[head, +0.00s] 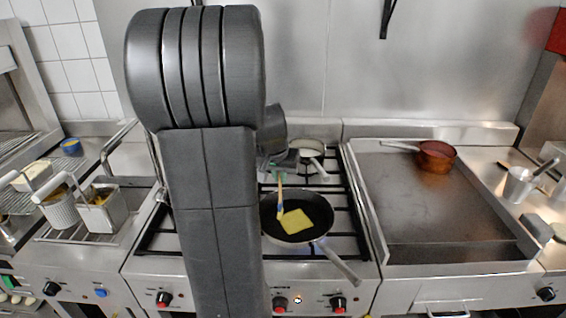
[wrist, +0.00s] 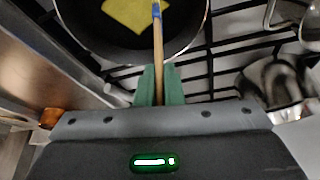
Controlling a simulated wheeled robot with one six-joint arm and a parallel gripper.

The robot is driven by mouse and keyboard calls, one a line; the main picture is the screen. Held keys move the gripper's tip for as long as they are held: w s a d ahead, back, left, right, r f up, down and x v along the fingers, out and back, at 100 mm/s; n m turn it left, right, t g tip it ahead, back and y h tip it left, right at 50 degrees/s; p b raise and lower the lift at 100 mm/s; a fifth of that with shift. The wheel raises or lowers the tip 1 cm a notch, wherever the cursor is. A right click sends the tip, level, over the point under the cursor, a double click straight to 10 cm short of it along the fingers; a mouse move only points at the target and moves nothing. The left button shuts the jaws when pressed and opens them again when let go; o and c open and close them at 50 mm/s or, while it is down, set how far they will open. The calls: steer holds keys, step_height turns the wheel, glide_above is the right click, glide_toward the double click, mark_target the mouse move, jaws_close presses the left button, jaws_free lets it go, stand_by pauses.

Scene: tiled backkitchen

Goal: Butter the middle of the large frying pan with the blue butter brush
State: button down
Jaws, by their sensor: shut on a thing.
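The large frying pan (head: 268,222) is dark inside and sits on the stove grate, its handle pointing to the front right. It also shows in the wrist view (wrist: 85,35). A yellow patch of butter (head: 307,215) lies across the middle of the pan. My gripper (wrist: 158,72) is shut on the wooden handle of the blue butter brush (wrist: 157,50). The brush (head: 280,196) slants down into the pan, its blue part by the left edge of the yellow patch. I cannot tell whether its bristles touch the pan. My arm hides the stove's left part.
A smaller pan (head: 312,147) stands behind on the stove. A griddle (head: 415,215) to the right holds a copper pot (head: 436,156). Fryer baskets (head: 101,212) are at the left, and a metal container (head: 519,185) stands at the far right.

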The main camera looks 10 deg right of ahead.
steer(key=shift+r+p, duration=1.7)
steer(key=shift+r, duration=0.95)
